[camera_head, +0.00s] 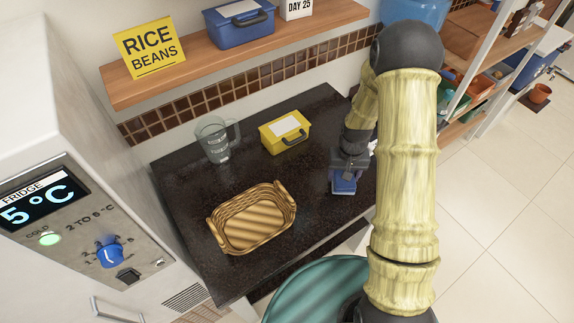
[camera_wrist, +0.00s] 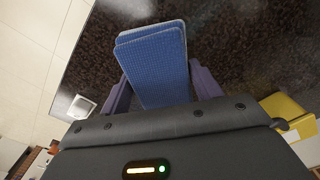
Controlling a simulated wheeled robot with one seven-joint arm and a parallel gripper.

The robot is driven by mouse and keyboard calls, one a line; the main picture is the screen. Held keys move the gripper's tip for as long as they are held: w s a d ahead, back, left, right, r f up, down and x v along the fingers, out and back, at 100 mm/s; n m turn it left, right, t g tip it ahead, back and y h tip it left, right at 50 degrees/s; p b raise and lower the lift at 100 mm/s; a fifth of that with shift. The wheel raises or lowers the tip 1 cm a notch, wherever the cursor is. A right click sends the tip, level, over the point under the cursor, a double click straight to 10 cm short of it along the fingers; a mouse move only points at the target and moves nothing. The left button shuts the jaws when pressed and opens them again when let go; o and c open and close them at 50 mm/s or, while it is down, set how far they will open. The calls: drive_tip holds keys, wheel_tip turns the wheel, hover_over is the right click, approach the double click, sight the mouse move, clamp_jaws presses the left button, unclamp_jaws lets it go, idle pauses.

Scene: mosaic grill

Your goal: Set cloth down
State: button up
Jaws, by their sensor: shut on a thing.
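A folded blue cloth (camera_wrist: 155,65) is between the two purple fingers of my gripper (camera_wrist: 160,88) in the wrist view. My gripper is shut on it. In the head view the blue cloth (camera_head: 343,184) shows below my gripper (camera_head: 346,172), over the right part of the dark speckled counter (camera_head: 300,225). I cannot tell whether the cloth touches the counter.
A wicker basket (camera_head: 216,238) stands left of the cloth on the counter. A yellow box (camera_head: 285,132) and a clear measuring jug (camera_head: 212,140) stand behind. A wooden shelf (camera_head: 180,71) overhangs the back. Bare counter lies between basket and gripper.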

sight(341, 182)
drive_tip(key=shift+a+r+n, duration=0.15)
drive_tip(key=shift+a+n, duration=0.05)
drive_tip(key=shift+n, duration=0.7)
drive_tip(key=n, duration=0.2)
drive_tip(key=r+n, duration=0.1)
drive_tip(key=n, duration=0.2)
drive_tip(key=shift+r+b, duration=0.15)
drive_tip(key=shift+b, duration=0.25)
drive_tip(key=n, duration=0.3)
drive_tip(key=r+n, duration=0.1)
drive_tip(key=n, duration=0.2)
drive_tip(key=shift+r, duration=0.2)
drive_tip(key=n, duration=0.2)
drive_tip(key=r+n, duration=0.1)
drive_tip(key=n, duration=0.1)
drive_tip(key=n+b, duration=0.1)
drive_tip(key=n, duration=0.1)
drive_tip(key=shift+r, duration=0.3)
drive_tip(key=n, duration=0.2)
drive_tip(key=r+n, duration=0.1)
drive_tip(key=n, duration=0.3)
drive_tip(key=shift+s+d+r, duration=0.1)
drive_tip(key=shift+s+r, duration=0.05)
drive_tip(key=shift+r, duration=0.15)
drive_tip(key=shift+f, duration=0.1)
drive_tip(key=shift+f+p, duration=0.3)
drive_tip(key=shift+f, duration=2.55)
drive_tip(key=shift+f+p, duration=0.45)
drive_tip(key=shift+f, duration=1.65)
